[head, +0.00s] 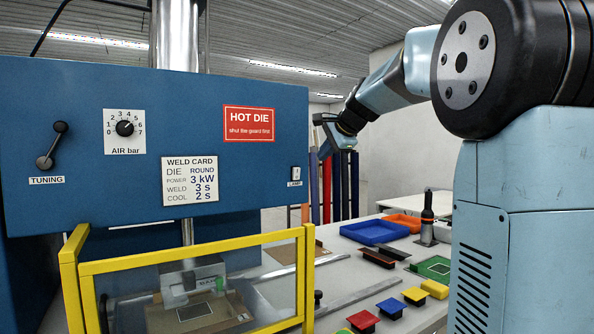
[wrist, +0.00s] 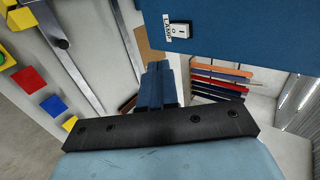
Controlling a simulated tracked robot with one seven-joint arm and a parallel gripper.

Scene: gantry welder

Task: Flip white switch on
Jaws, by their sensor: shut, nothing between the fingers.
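The white switch (head: 296,173) is a small white plate with a dark marking, above a LAMP label. It sits at the lower right edge of the blue panel (head: 240,110). In the wrist view the switch (wrist: 181,31) shows at the top, just beyond the fingers and a little to the right. Its on or off position is too small to tell. My gripper (head: 322,152) is shut and empty, to the right of the panel's edge and apart from the switch. In the wrist view its blue fingers (wrist: 158,72) are together.
The panel also bears a tuning lever (head: 52,146), an AIR bar dial (head: 124,128) and a HOT DIE sign (head: 249,124). A yellow-framed guard (head: 185,257) stands below it. A blue tray (head: 374,232) and several coloured blocks lie on the table. The air around my gripper is clear.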

